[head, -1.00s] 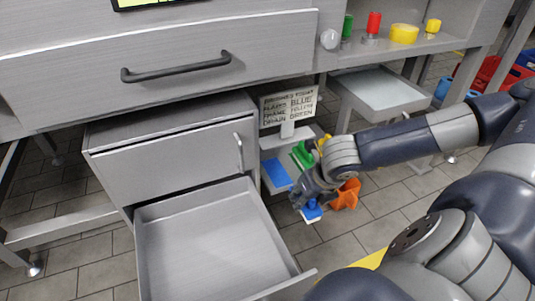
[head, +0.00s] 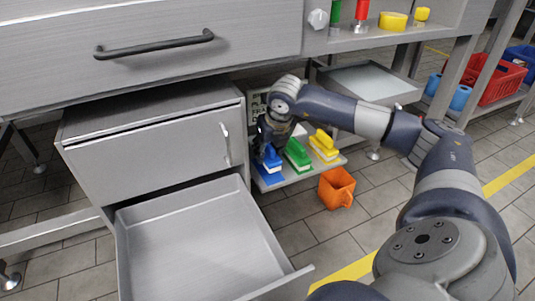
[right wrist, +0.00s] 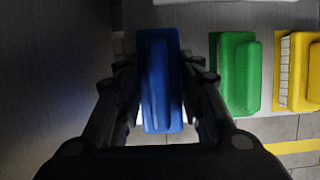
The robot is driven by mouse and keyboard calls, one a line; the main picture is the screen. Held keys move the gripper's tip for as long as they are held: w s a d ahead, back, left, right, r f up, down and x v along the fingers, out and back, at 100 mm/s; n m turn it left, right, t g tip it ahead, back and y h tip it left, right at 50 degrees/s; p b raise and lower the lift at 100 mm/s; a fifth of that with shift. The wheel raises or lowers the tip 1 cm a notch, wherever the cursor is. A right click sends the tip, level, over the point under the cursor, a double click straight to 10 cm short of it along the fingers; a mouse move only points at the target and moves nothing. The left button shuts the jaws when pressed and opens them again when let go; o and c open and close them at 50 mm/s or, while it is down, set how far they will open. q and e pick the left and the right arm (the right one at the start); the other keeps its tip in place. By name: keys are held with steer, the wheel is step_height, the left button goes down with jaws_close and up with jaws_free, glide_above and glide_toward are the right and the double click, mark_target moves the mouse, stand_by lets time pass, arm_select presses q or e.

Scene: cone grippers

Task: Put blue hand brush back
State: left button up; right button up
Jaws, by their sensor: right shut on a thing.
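The blue hand brush (head: 271,160) is at the left end of the low shelf, over the blue patch (head: 268,179). My right gripper (head: 268,145) is above it and shut on its blue body. In the right wrist view the blue brush (right wrist: 158,80) sits between the two fingers, its long side running away from the wrist. I cannot tell whether the brush touches the patch. A green brush (head: 298,154) and a yellow brush (head: 324,146) stand to its right. My left gripper is not in view.
A sign (head: 256,106) behind the shelf is partly hidden by my right arm. An open drawer (head: 200,240) juts out left of the shelf. The counter with a drawer handle (head: 155,46) overhangs the shelf.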

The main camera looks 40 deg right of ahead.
mark_target(267, 159)
steer(key=shift+f+b, duration=1.35)
steer(key=shift+f, duration=0.3)
steer(key=shift+f, duration=0.15)
steer(key=o, duration=1)
steer(key=shift+c, duration=0.2)
